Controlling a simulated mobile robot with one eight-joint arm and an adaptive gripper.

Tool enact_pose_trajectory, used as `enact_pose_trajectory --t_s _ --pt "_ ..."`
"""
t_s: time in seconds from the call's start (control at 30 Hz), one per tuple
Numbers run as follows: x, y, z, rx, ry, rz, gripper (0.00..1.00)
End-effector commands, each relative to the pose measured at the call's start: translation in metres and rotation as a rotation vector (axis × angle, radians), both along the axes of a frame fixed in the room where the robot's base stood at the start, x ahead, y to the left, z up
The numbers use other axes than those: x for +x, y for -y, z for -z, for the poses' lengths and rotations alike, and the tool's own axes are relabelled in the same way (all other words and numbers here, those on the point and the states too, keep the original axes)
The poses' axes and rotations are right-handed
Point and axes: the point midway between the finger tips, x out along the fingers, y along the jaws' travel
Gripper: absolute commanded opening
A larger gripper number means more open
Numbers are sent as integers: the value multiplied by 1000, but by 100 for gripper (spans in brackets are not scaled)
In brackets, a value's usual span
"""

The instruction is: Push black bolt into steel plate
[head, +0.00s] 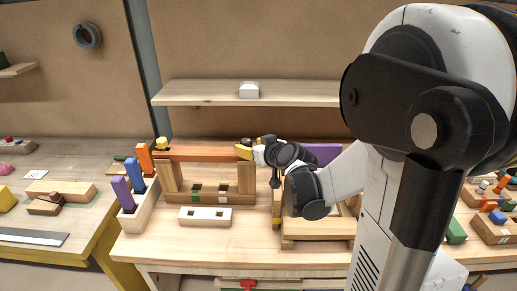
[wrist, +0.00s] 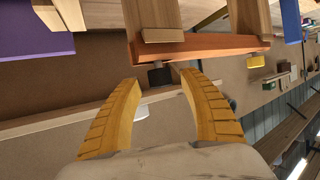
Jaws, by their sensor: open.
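The black bolt (wrist: 162,77) sticks out of an orange-brown bar (wrist: 200,46) in the wrist view, where the scene appears upside down. In the head view, the bar (head: 200,153) lies across wooden posts, with the bolt near its right end by my gripper. My gripper (head: 244,152) has yellow fingers. In the wrist view they are spread open, with the bolt between and just beyond their tips; contact cannot be told. A yellow peg (wrist: 253,61) stands at the bar's other end. I cannot make out a part that is clearly a steel plate.
A holder (head: 136,213) with purple, blue and orange pegs stands left of the bar. A pale block with holes (head: 205,216) lies in front. A purple piece (head: 322,153) is right of my gripper. A shelf (head: 200,93) with a white object is behind.

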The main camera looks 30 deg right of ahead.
Motion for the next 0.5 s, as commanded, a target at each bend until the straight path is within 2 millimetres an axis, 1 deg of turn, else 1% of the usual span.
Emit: enact_pose_trajectory --t_s 0.03,0.2,0.33,0.5 --pt "-11 0 -5 2 0 2 50" --pt "-45 -3 -18 1 0 3 50" --pt "-65 -5 -27 1 0 2 50" --pt "-80 -5 -33 1 0 0 50"
